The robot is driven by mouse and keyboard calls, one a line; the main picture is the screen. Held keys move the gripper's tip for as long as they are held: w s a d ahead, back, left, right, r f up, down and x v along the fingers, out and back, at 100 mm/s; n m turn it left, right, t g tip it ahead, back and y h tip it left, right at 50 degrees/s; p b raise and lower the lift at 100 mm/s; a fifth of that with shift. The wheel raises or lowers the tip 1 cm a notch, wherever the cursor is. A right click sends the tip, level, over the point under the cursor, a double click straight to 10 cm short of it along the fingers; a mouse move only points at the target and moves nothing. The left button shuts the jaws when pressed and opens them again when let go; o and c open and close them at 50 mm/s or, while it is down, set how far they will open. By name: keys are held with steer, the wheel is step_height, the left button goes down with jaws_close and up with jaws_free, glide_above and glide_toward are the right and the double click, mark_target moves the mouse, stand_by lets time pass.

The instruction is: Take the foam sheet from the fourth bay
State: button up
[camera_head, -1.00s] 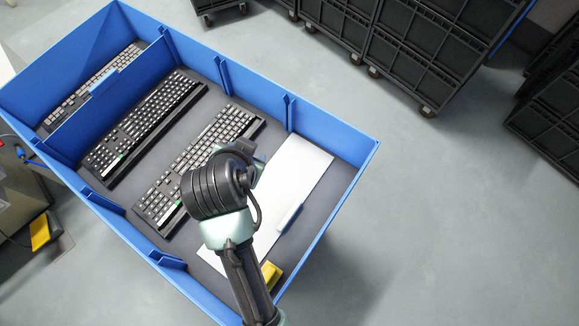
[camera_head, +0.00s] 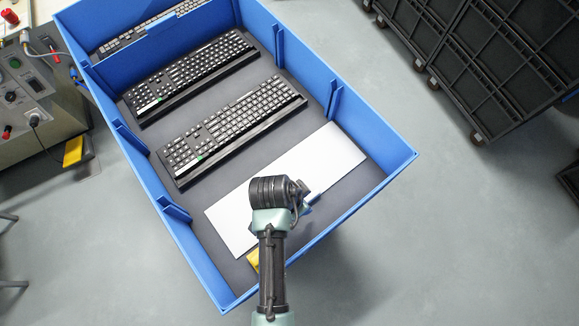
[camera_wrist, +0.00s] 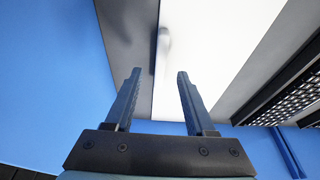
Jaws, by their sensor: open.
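The foam sheet (camera_head: 325,160) is a flat white rectangle lying on the dark floor of the blue crate (camera_head: 400,170), in the bay at its lower right end. It also shows at the top of the wrist view (camera_wrist: 220,45). My gripper (camera_wrist: 158,75) is open and empty, its two blue-grey fingers pointing toward the sheet's long edge. The fingertips appear apart from the sheet, though the exact gap cannot be told. In the head view my arm hides the middle of the sheet and most of the gripper.
Two black keyboards, one in the middle (camera_head: 235,125) and one farther up (camera_head: 190,72), lie in the crate; another lies beyond a blue divider. Blue ribs stick out from the walls. A yellow item (camera_head: 253,260) is partly hidden near my arm. Black crates stand at upper right.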

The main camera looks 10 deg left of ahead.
steer(key=x, duration=0.4)
steer(key=shift+w+f, duration=0.1)
steer(key=shift+c, duration=0.2)
jaws_close()
